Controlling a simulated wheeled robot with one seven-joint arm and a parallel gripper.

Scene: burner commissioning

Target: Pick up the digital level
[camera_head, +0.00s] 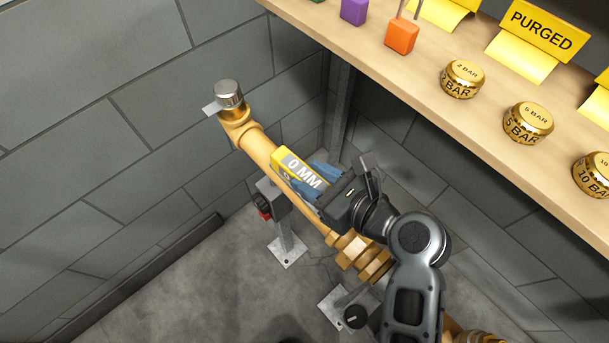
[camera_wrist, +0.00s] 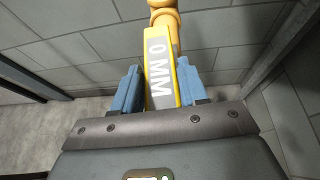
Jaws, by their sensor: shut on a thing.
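The digital level is a yellow bar with a grey face marked "0 MM" (camera_head: 303,171). In the head view it lies along the top of a yellow pipe (camera_head: 262,150), or just above it; I cannot tell whether they touch. My gripper (camera_head: 318,181) is shut on the level, with a blue finger on each side of it. In the wrist view the level (camera_wrist: 158,62) stands between the two blue fingers (camera_wrist: 156,92), and its near end is hidden by my gripper's body.
A wooden shelf (camera_head: 450,119) runs along the upper right, holding gold weights marked in bar, coloured blocks and a yellow "PURGED" sign (camera_head: 540,30). The pipe stands on metal supports (camera_head: 287,248). Grey block walls close in behind; the floor at lower left is clear.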

